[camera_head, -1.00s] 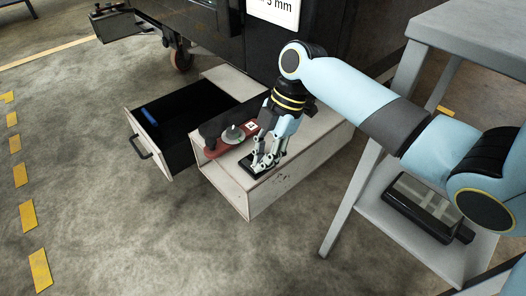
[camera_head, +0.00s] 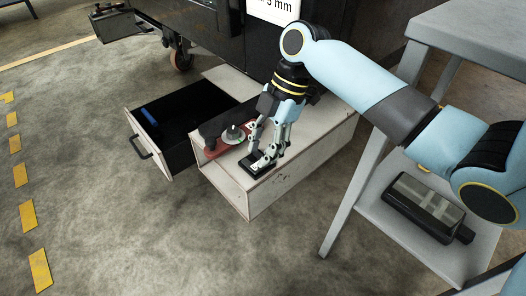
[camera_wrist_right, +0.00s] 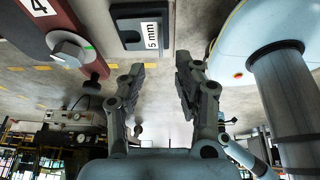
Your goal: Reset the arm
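My right gripper (camera_head: 262,147) is over the top of the pale wooden box (camera_head: 282,186), fingers pointing down. In the right wrist view its fingers (camera_wrist_right: 163,76) are spread apart with nothing between them. A small flat black piece (camera_head: 252,166) lies on the box top just below the fingertips. The right wrist view shows a black piece with a "5 mm" label (camera_wrist_right: 149,36) beyond the fingertips. My left gripper is not in view.
A red tool with a silver disc (camera_head: 233,134) lies beside the gripper. An open drawer (camera_head: 172,160) holds a blue item. A grey table (camera_head: 350,190) stands right, with a black device (camera_head: 422,203) on its lower shelf. Floor in front is clear.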

